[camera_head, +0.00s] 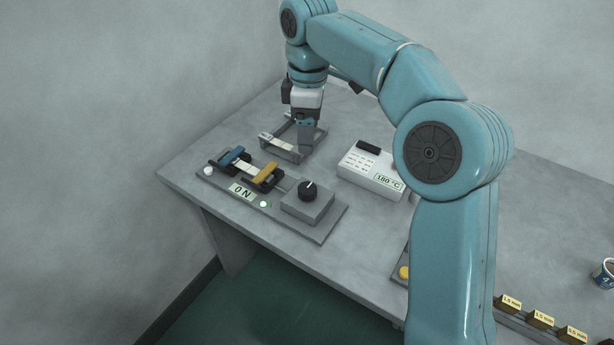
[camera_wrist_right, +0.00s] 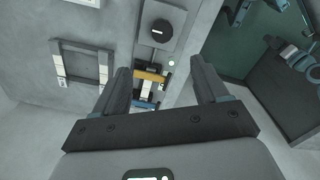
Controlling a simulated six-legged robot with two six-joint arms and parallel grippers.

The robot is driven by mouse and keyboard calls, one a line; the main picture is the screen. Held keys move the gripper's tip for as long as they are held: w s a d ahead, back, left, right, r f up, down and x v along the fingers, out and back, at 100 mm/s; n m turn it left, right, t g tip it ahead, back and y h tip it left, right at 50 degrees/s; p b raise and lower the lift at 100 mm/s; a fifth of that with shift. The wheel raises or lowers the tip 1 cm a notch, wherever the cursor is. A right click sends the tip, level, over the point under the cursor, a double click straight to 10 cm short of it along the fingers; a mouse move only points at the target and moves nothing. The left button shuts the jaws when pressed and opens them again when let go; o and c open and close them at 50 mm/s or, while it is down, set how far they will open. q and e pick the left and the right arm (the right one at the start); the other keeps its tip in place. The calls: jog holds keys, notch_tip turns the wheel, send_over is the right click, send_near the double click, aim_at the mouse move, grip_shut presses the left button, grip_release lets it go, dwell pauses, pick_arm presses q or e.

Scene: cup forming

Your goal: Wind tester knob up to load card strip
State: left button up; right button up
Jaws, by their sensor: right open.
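The tester (camera_head: 322,233) is a grey plate near the table's front edge, with a blue clamp (camera_head: 231,155) and a yellow clamp (camera_head: 265,175). A pale card strip (camera_head: 247,167) spans between the clamps. The display (camera_head: 243,192) reads 0 N beside a lit green lamp (camera_head: 264,204). The black knob (camera_head: 308,191) with a white mark sits on a grey box at the tester's right end; it also shows in the right wrist view (camera_wrist_right: 161,27). My right gripper (camera_head: 306,140) is open and empty, behind the tester and apart from the knob. My left gripper is not in view.
A grey frame (camera_head: 292,155) with a pale piece on it stands behind the tester, close under my right gripper. A white box reading 180 °C (camera_head: 368,172) stands to the right. Yellow labelled blocks (camera_head: 541,319) and a cup (camera_head: 604,273) are at the far right.

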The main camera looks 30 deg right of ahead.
aim_at(307, 188)
jog(key=f+b, duration=0.1)
jog(key=f, duration=0.4)
jog(key=f+b, duration=0.1)
jog(key=f, duration=0.4)
jog(key=f+b, duration=0.1)
jog(key=f, duration=0.4)
jog(key=shift+s+a, duration=0.25)
jog(key=shift+a, duration=0.05)
jog(key=shift+w+f, duration=0.2)
jog(key=shift+f, duration=0.45)
jog(key=shift+s+r, duration=0.1)
jog(key=c, duration=1.1)
